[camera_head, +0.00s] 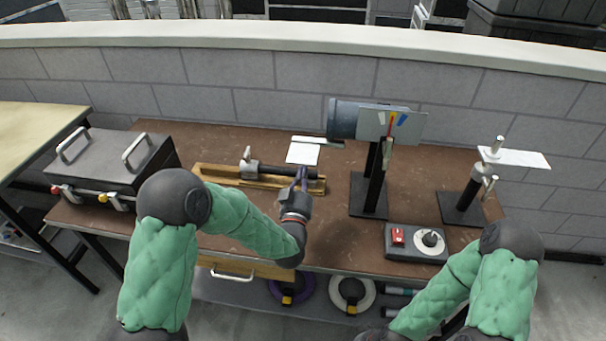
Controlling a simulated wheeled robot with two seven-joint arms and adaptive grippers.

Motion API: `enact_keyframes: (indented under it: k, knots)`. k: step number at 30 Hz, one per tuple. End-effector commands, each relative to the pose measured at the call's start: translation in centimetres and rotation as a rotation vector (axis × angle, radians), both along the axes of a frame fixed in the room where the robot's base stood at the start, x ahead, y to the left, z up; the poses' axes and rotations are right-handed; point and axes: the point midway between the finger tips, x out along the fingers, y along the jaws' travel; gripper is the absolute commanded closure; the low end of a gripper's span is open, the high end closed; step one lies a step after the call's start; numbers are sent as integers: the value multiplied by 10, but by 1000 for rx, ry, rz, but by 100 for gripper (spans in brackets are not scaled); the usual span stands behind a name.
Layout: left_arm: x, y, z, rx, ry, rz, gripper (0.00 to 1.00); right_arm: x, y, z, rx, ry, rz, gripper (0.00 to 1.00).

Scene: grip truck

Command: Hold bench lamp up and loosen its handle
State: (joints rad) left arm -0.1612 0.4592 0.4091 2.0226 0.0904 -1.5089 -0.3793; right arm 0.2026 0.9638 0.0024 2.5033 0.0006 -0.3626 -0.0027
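What looks like the bench lamp, a grey-blue cylinder head (343,118) with a pale plate bearing coloured marks, is on a black post and square base (369,196) right of the table's middle. A small pale handle-like part (387,153) hangs below the plate. My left gripper (302,176) is left of this stand, at the right part of a black rod (275,172) with a metal clamp, lying in a wooden cradle (225,178). Its fingers overlap the rod; whether they grip it is unclear.
The brown table (420,165) also holds a grey box with handles (105,155) at left, a control box (415,243) with a red switch and dial at front right, and a smaller stand (462,208) at right. A white card (303,152) lies behind the cradle. A block wall stands behind.

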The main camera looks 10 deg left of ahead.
Motion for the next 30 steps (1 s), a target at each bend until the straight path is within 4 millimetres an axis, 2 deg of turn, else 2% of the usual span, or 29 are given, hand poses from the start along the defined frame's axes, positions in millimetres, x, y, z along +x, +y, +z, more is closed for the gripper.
enact_keyframes:
  k: [30]
  knots:
    - [0,0,18,0,0,0,100,0,0,9,0,0,0,41]
